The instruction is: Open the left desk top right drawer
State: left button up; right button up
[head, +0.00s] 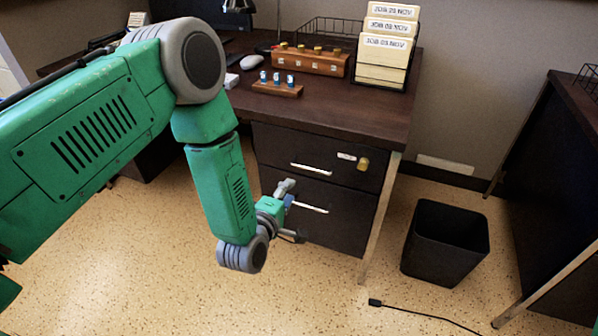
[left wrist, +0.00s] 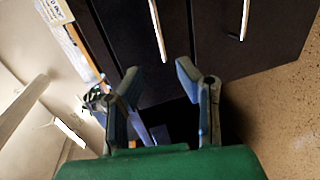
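The desk's top right drawer (head: 275,148) is dark and looks shut, with a pale bar handle (head: 311,169). In the left wrist view this handle (left wrist: 157,30) runs ahead of the gap between the fingers, apart from them. The lower drawer (head: 335,230) has a similar handle (head: 308,208); it also shows in the left wrist view (left wrist: 244,20), right of the fingers. My left gripper (head: 289,210) is open and empty in front of the drawers; its fingers (left wrist: 156,78) stand wide apart. My right gripper is not in view.
A gold lock (head: 363,164) and a small label (head: 346,157) are on the top drawer front. The desk top (head: 335,108) bears card files (head: 385,55), a stamp rack (head: 277,88) and a mouse (head: 251,62). A black bin (head: 445,243) and a cable (head: 425,314) are at right.

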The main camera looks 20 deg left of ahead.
pick_arm(q)
jog(key=b, duration=0.1)
send_near(308, 169)
jog(key=w+a, duration=0.1)
jog(key=a, duration=0.1)
jog(key=b+x, duration=0.1)
jog(key=x, duration=0.2)
jog(key=d+b+x, duration=0.1)
jog(key=x, duration=0.2)
jog(key=d+x, duration=0.1)
jog(key=x, duration=0.2)
jog(key=shift+f+b, duration=0.25)
jog(key=shift+b, duration=0.15)
jog(key=shift+w+a+f, duration=0.15)
jog(key=shift+w+a, duration=0.2)
jog(key=shift+a, duration=0.3)
jog(key=shift+d, duration=0.3)
jog(key=shift+c, duration=0.5)
jog(key=shift+d, duration=0.25)
grip_shut()
jog(key=shift+d, duration=0.15)
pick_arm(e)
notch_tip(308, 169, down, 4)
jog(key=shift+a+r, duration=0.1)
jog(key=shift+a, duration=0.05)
